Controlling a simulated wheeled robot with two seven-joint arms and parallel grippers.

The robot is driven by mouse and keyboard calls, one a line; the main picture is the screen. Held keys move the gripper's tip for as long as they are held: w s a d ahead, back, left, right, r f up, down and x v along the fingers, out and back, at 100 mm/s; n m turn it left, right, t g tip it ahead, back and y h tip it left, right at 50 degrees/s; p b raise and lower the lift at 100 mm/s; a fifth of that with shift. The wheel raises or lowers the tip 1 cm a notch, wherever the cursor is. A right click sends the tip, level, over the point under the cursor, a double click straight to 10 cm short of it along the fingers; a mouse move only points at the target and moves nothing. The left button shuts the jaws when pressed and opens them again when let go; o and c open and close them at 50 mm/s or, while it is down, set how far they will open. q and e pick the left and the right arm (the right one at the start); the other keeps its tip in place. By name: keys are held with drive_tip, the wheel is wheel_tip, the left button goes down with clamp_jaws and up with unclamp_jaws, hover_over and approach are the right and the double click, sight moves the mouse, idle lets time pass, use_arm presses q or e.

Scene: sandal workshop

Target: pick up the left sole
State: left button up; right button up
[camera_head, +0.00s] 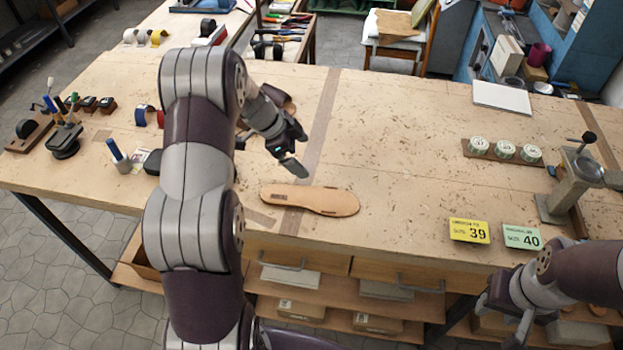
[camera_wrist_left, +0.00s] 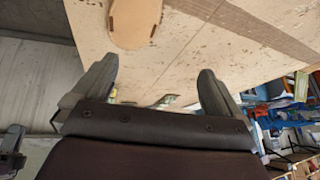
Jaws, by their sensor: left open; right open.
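A tan sole (camera_head: 315,200) lies flat on the wooden workbench, near its front edge, with a small dark mark toward its left end. It also shows in the left wrist view (camera_wrist_left: 135,24), at the top, beyond my fingers and cut off by the picture edge. My left gripper (camera_head: 292,160) is above the bench, just behind the sole and apart from it. Its two fingers stand wide open and empty in the left wrist view (camera_wrist_left: 155,82). My right gripper (camera_head: 508,318) is open at the lower right, in front of the bench, partly cut off by the picture.
A yellow size 39 card (camera_head: 469,231) and a green size 40 card (camera_head: 522,237) lie right of the sole. Tools and a pen cup (camera_head: 119,160) stand left. The bench behind the sole is mostly clear.

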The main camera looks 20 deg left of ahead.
use_arm(q)
drive_tip(key=s+a+g, duration=0.2)
drive_tip(key=s+a, duration=0.1)
drive_tip(key=s, duration=0.1)
drive_tip(key=m+p, duration=0.1)
drive_tip(key=p, duration=0.1)
approach(305, 196)
drive_tip(key=shift+d+f+g, duration=0.15)
drive_tip(key=shift+d+f, duration=0.1)
drive_tip(key=shift+f, duration=0.2)
drive_tip(key=shift+d+f+g, duration=0.15)
drive_tip(key=shift+d+f, duration=0.15)
drive_tip(key=shift+f, duration=0.2)
drive_tip(key=p+x, duration=0.1)
drive_tip(key=x, duration=0.1)
drive_tip(key=p+x, duration=0.1)
drive_tip(key=x, duration=0.1)
drive_tip(key=shift+w+f, duration=0.25)
drive_tip(key=shift+f, duration=0.05)
drive_tip(key=shift+d+f+p, duration=0.15)
drive_tip(key=shift+f+p, duration=0.15)
drive_tip(key=shift+f, duration=0.05)
drive_tip(key=shift+w+f, duration=0.1)
drive_tip(key=shift+w, duration=0.05)
use_arm(e)
drive_tip(key=r, duration=0.5)
drive_tip(key=shift+s+a+r, duration=0.1)
drive_tip(key=shift+s+r, duration=0.2)
use_arm(q)
drive_tip(key=c, duration=1)
